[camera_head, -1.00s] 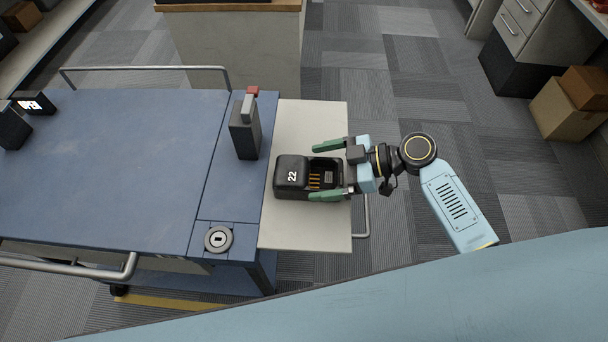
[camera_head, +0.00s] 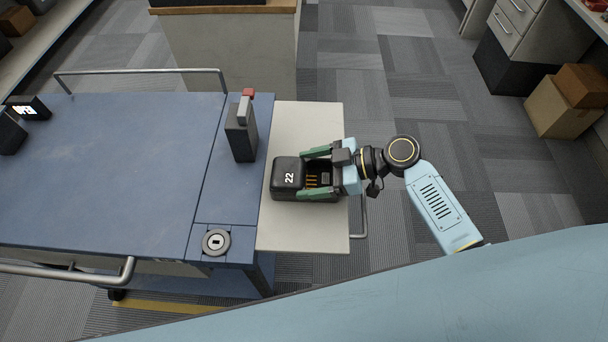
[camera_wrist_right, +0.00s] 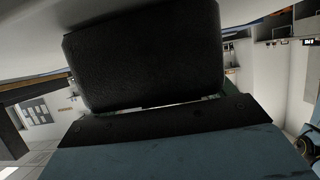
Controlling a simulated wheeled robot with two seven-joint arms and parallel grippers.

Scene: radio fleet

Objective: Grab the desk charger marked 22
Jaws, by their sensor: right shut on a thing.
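The black desk charger (camera_head: 289,178) with a white "22" sits on the cream side shelf of the cart in the head view. Its open slot with gold contacts faces right. My right gripper (camera_head: 319,173) comes in from the right and is shut on the charger, one green finger along each long side. In the right wrist view the charger's dark face (camera_wrist_right: 145,58) fills the upper middle; the fingers are mostly hidden there. My left gripper is not in view.
The cream shelf (camera_head: 300,232) has free room before and behind the charger. A dark upright device (camera_head: 241,140) with a grey and red top stands on the blue cart (camera_head: 120,170) nearby. A round socket (camera_head: 216,242) is at the cart's front corner. Cardboard boxes (camera_head: 556,108) lie far right.

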